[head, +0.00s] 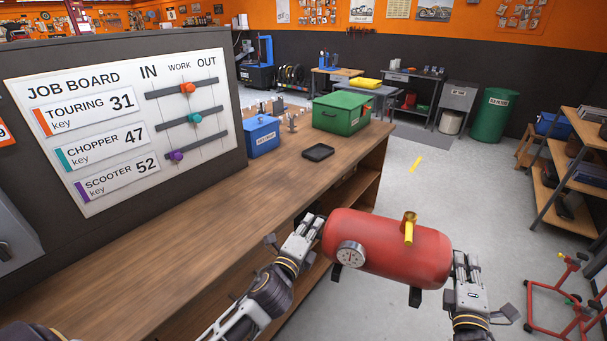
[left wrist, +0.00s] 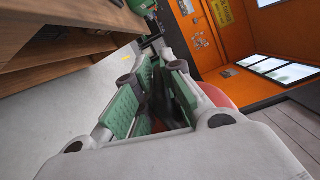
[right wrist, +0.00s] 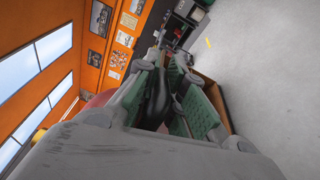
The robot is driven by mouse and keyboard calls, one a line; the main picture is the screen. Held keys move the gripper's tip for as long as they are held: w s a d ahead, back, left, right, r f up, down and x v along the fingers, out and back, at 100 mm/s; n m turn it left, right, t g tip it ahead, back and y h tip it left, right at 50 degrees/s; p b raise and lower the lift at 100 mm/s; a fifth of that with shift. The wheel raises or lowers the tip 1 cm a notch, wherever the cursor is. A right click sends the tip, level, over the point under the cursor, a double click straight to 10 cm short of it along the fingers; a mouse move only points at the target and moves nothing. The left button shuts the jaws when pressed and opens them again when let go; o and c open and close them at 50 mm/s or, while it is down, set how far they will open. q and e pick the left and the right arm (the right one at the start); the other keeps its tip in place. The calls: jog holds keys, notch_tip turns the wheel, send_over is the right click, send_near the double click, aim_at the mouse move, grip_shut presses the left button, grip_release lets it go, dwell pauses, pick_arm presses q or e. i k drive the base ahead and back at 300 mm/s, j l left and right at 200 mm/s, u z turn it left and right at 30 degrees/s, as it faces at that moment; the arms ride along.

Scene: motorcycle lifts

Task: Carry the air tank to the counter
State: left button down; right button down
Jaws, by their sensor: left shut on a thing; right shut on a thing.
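The red air tank (head: 385,247) with a round gauge and a yellow valve is held level in the air, right of the wooden counter (head: 190,235). My left gripper (head: 312,230) is shut on the tank's left end, and my right gripper (head: 463,268) is shut on its right end. In the left wrist view, the green finger pads (left wrist: 155,105) close around a dark part, with red tank showing beside them. In the right wrist view, the pads (right wrist: 170,105) also close around a dark part. The exact grip points are partly hidden.
On the counter stand a blue box (head: 262,136), a green case (head: 341,113) and a small black tray (head: 318,153) near the edge. The near counter top is clear. A red stand (head: 565,305) is on the floor at right.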

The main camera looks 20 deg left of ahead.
aim_at(182, 249)
jog(key=i+j+u, duration=0.1)
jog(key=i+u, duration=0.65)
jog(key=i+l+u, duration=0.1)
jog(key=i+u, duration=0.25)
jog(key=k+u, duration=0.1)
jog(key=u, duration=1.3)
